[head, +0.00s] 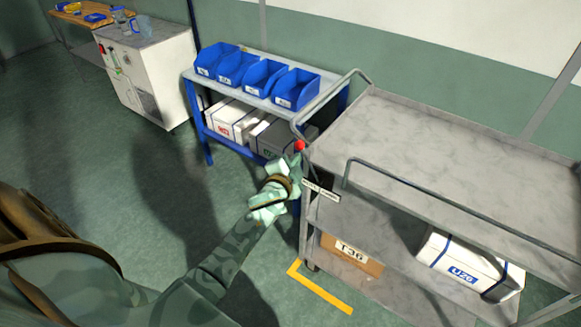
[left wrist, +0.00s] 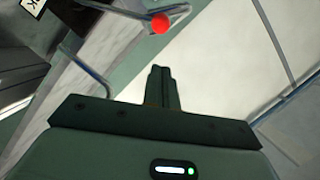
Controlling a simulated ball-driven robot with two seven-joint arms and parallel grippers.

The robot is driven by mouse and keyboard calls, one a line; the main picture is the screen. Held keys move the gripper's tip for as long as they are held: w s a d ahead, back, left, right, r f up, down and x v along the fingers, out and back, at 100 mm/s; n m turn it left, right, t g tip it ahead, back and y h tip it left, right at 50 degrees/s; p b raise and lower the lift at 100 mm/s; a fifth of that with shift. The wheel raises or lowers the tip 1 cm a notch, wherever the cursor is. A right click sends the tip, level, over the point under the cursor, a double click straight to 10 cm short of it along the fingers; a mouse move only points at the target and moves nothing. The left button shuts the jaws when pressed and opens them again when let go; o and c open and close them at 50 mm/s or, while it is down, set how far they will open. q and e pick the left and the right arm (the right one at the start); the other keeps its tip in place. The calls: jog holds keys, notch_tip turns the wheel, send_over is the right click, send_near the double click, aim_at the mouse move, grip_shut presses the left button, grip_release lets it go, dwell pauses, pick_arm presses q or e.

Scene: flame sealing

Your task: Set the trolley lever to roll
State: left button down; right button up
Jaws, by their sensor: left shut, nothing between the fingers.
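The grey metal trolley (head: 420,143) stands on the right in the head view. Its lever has a red ball knob (head: 300,145) at the trolley's near left corner, below the push handle (head: 332,98). A small two-part label plate (head: 321,190) sits on the corner beside it. My left gripper (head: 296,160) is shut and empty, just below the knob in the head view. In the left wrist view the shut fingers (left wrist: 160,75) point up toward the knob (left wrist: 160,22), with a visible gap between them. My right gripper is not in view.
A blue shelf rack (head: 233,78) with several blue bins stands behind the trolley's left end. The trolley's lower shelf holds a white box (head: 470,265) and a brown box (head: 350,254). Yellow floor tape (head: 320,290) marks the floor. The floor to the left is open.

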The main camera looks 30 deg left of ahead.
pick_arm(q)
jog(key=v, duration=0.4)
jog(key=shift+s+d+r, duration=0.25)
jog(key=shift+s+d, duration=0.05)
jog(key=shift+d, duration=0.1)
